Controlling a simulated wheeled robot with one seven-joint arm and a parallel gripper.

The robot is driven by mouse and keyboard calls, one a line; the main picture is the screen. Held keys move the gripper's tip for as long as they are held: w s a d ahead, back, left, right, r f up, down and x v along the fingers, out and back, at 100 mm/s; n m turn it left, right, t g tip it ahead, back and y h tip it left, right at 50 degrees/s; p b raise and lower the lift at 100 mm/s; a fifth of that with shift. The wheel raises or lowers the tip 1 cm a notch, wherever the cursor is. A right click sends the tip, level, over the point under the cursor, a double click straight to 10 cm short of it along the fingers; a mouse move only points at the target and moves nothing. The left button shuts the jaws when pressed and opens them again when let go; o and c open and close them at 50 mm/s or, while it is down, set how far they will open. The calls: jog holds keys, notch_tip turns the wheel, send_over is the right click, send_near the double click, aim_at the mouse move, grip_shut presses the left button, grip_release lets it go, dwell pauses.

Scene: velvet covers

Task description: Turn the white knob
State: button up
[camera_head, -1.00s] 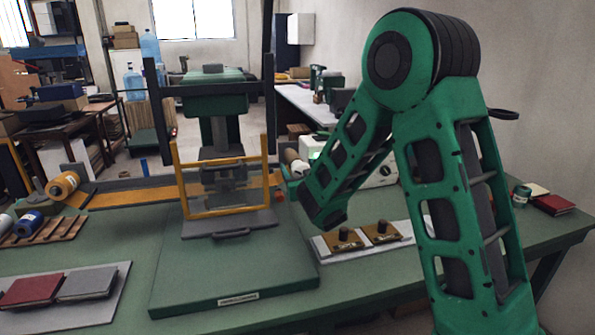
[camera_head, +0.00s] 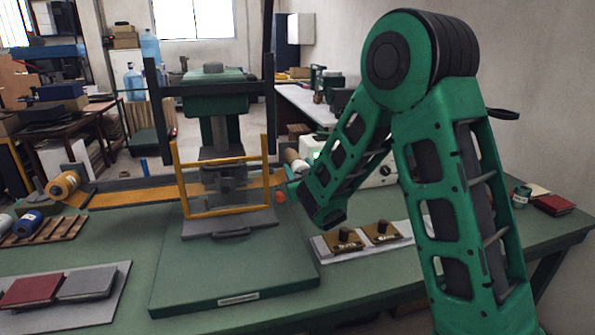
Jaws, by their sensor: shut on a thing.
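My green arm (camera_head: 455,190) fills the right side of the head view and bends down toward the bench. Its lower link ends beside the press, near the white box (camera_head: 372,172). My gripper cannot be made out; it is hidden behind or beyond the arm. The white box stands behind the arm, with a small green light on its left part and a small dark round spot on its right part. Most of its front is covered by the arm. I cannot make out a white knob.
The press with its yellow frame (camera_head: 183,193) stands left of my arm on the green bench (camera_head: 390,285). Two brown blocks with dark knobs (camera_head: 348,240) (camera_head: 381,233) lie in front of the arm. Red and grey books (camera_head: 32,291) (camera_head: 86,284) lie at left.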

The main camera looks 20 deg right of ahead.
jog(key=n, duration=1)
jog(key=shift+f, duration=0.1)
jog(key=shift+n, duration=0.4)
jog(key=o, duration=1)
jog(key=shift+o, duration=0.2)
jog(key=s, duration=1)
jog(key=shift+s, duration=0.25)
